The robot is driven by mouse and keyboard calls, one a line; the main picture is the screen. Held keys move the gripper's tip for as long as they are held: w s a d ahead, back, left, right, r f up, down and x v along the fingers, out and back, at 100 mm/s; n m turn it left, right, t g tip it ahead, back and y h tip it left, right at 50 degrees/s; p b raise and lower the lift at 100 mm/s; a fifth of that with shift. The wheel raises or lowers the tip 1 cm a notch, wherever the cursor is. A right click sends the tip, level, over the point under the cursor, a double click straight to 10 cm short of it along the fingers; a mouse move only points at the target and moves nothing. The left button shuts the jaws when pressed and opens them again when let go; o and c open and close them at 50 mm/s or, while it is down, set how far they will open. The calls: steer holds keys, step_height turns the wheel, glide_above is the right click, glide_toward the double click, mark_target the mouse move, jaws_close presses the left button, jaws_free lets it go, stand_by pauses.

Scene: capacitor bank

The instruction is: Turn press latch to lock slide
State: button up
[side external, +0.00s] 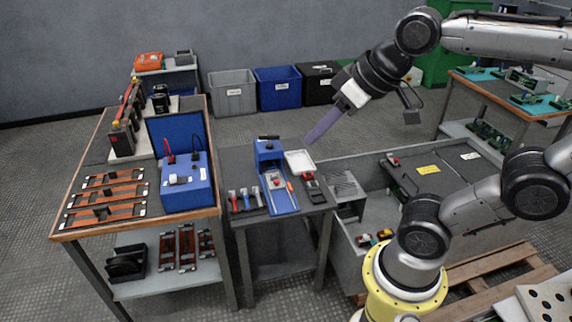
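A small blue press (268,150) stands on the small table in the middle, with a blue slide track (283,201) running toward the front edge. A dark handle-like piece shows on top of the press. I cannot tell whether it is the latch, nor how it is turned. A small pale and red part (276,181) sits on the track. My gripper (310,139) has long purple fingers that point down and left. Their tips appear just right of the press top in the picture, above the white tray. The finger gap does not show, and I see nothing held.
A white tray (299,161) and red-and-black tools lie right of the press. Several red and blue-handled tools (244,199) lie left of it. A blue case (187,184) stands on the left workbench (185,217). A grey low-walled bench (338,224) adjoins on the right.

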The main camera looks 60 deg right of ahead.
steer(key=w+d+r+m, duration=0.1)
steer(key=w+d, duration=0.2)
steer(key=w, duration=0.5)
steer(key=w+d+r+m, duration=0.1)
steer(key=w+d+r, duration=0.15)
steer(key=w, duration=0.55)
steer(key=w+d+f+m+g+h, duration=0.1)
steer(key=w+d+f+m+g, duration=0.2)
steer(key=w+d+f, duration=0.9)
steer(key=m+g+y, duration=0.1)
steer(key=m+g, duration=0.2)
steer(key=g, duration=0.1)
glide_above(290, 186)
step_height(290, 186, down, 31)
steer(key=shift+w+d+f, duration=0.1)
steer(key=shift+f, duration=4.3)
